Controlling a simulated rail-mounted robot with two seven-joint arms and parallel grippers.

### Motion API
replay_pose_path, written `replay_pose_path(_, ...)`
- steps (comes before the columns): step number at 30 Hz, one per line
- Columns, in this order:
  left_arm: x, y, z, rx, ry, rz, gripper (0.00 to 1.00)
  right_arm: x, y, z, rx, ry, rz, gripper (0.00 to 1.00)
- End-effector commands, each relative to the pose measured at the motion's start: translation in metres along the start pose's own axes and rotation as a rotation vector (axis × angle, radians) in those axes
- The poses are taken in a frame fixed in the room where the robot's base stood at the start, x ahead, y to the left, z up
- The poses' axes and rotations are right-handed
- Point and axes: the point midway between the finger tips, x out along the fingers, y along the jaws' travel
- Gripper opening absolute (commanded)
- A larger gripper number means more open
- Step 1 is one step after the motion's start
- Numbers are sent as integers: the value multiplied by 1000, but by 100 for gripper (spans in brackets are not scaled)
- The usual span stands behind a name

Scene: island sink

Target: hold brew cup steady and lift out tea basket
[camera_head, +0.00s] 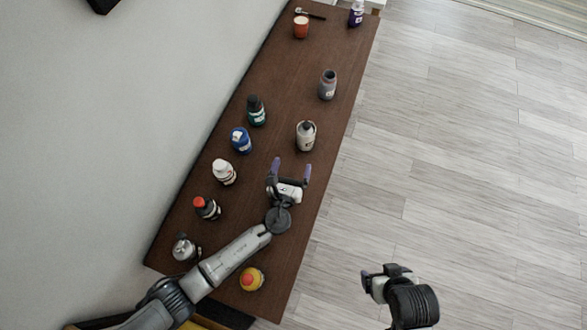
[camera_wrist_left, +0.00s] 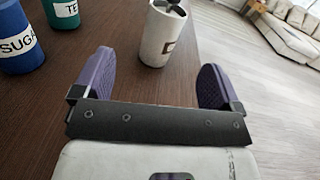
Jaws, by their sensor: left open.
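A white cup (camera_head: 306,140) with a brown label and a dark insert in its mouth, which looks like the brew cup with its tea basket, stands upright on the dark wooden counter (camera_head: 255,185). In the left wrist view the cup (camera_wrist_left: 157,42) stands just beyond the fingertips, with the dark insert (camera_wrist_left: 176,9) at its top; how far the insert goes down is hidden. My left gripper (camera_head: 292,167) is open and empty, a little short of the cup, its purple fingers (camera_wrist_left: 157,62) apart. My right gripper (camera_head: 376,278) hangs over the floor, clear of the counter; its jaws are unclear.
A blue jar marked SUGA (camera_wrist_left: 18,40) and a green jar (camera_wrist_left: 62,13) stand left of the cup. Several more bottles line the counter's left side. Open floor lies right.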

Motion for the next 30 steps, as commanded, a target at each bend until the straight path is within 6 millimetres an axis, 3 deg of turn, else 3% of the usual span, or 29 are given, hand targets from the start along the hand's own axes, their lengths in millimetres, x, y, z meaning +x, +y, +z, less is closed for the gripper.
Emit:
replay_pose_path(8,9,-6,-4,108,1,-38,90,4,1,1,-3,-1,2,90)
replay_pose_path(24,99,-9,-6,103,0,-37,90,34,-4,11,8,-1,-6,90)
replay_pose_path(30,122,-10,-6,103,2,-36,90,44,-4,14,8,-1,-6,90)
